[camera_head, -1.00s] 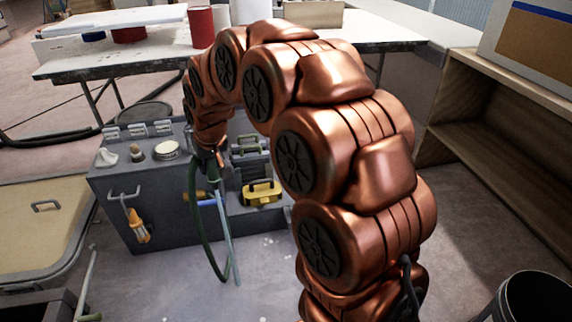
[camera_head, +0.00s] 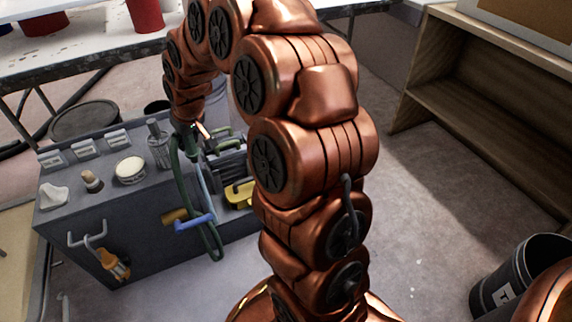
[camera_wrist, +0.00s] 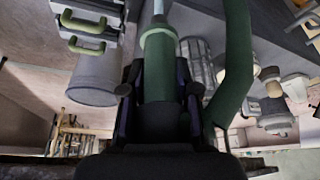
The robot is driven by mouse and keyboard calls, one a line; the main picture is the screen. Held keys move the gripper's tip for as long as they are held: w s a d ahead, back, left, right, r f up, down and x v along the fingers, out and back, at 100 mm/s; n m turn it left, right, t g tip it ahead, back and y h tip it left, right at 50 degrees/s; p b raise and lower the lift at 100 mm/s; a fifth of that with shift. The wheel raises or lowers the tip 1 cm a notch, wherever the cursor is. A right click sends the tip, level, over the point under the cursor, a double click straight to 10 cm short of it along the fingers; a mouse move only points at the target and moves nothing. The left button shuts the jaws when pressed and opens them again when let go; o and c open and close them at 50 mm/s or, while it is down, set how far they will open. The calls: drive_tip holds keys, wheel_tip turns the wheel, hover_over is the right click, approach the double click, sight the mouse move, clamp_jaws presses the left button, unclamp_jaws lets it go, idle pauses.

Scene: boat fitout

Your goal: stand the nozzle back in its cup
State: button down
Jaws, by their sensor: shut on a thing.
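The nozzle (camera_wrist: 158,70) is a green cylinder with a pale collar, pointing up in the wrist view. My gripper (camera_wrist: 157,95) is shut around its green body. In the head view my gripper (camera_head: 189,130) is above the right part of the grey workbench box, small and partly hidden by my arm. A green hose (camera_head: 186,190) hangs from it in a loop; the hose also runs up beside the nozzle in the wrist view (camera_wrist: 237,60). I cannot identify the nozzle's cup with certainty.
The grey box (camera_head: 130,215) carries a clear jar (camera_head: 159,150), a round tin (camera_head: 130,169) and small items. An orange tool (camera_head: 114,264) hangs on its front, left of a blue-handled valve (camera_head: 195,222). A yellow case (camera_head: 238,194) sits right. A dark bin (camera_head: 520,275) stands lower right.

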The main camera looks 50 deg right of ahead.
drive_tip(key=s+d+f+n, duration=0.1)
drive_tip(key=s+d+f, duration=0.45)
drive_tip(key=d, duration=0.25)
drive_tip(key=s+d+f+y+b, duration=0.1)
drive_tip(key=s+d+f, duration=0.3)
drive_tip(key=d+f, duration=0.3)
drive_tip(key=s+d+f+n, duration=0.1)
drive_tip(key=s+d+f, duration=0.4)
drive_tip(key=d, duration=0.4)
wheel_tip(320, 180, down, 10)
drive_tip(key=b, duration=0.3)
drive_tip(key=shift+s+a, duration=0.2)
drive_tip(key=shift+a, duration=0.05)
drive_tip(key=shift+s, duration=0.15)
drive_tip(key=shift+f+b, duration=0.25)
drive_tip(key=shift+b, duration=0.05)
drive_tip(key=shift+f+b, duration=0.5)
drive_tip(key=shift+f, duration=0.9)
drive_tip(key=shift+f+b, duration=0.3)
drive_tip(key=shift+f, duration=0.5)
drive_tip(key=c, duration=0.8)
unclamp_jaws()
